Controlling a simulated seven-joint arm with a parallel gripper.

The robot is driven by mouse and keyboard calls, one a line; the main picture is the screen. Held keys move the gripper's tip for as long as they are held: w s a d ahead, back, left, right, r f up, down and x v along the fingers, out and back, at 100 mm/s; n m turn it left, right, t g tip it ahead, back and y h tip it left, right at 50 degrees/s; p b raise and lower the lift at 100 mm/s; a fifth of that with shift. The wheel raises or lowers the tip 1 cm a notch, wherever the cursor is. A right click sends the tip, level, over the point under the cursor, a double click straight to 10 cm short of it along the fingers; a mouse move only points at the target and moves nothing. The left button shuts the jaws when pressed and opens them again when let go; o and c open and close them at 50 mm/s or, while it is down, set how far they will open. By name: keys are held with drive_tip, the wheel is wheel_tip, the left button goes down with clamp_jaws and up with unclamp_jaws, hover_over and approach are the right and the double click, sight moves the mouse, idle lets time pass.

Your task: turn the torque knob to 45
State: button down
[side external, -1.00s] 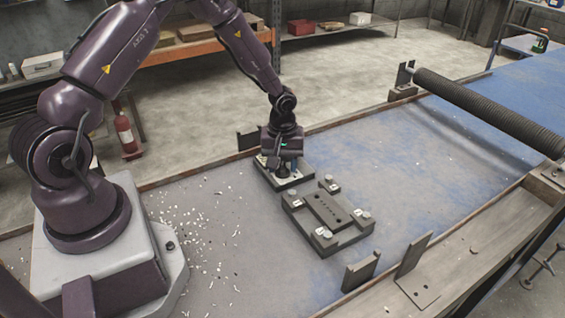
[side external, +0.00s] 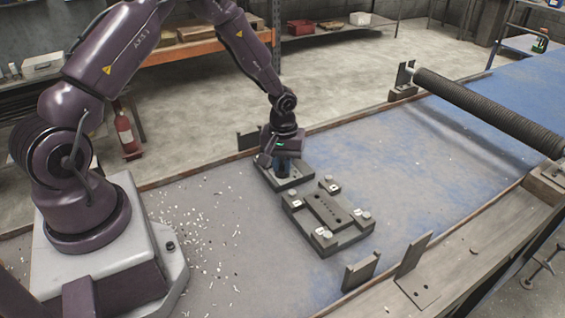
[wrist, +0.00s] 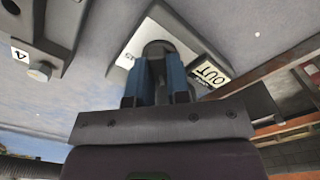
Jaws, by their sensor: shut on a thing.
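The dark torque knob (wrist: 158,47) stands on a small light-faced plate with a dark base (wrist: 190,30), seen in the wrist view. A white "OUT" label (wrist: 211,72) lies on the plate to the right of the knob. A small marking, perhaps "45", shows to the left of the knob. My gripper (wrist: 159,68) points down with its blue-sided fingers shut on the knob. In the side view my gripper (side external: 284,172) is over the plate (side external: 298,181), and the knob is mostly hidden there. I cannot read the knob's pointer.
A dark fixture block (side external: 325,209) with labelled corner pegs sits just right of the plate; its corner also shows in the wrist view (wrist: 40,72). White chips (side external: 205,235) litter the table near my base. A black roller (side external: 485,110) crosses the blue surface at right.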

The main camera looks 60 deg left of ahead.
sight(283, 166)
drive_tip(key=shift+m, duration=2.6)
drive_tip(key=c, duration=1.1)
unclamp_jaws()
wheel_tip(283, 166, up, 13)
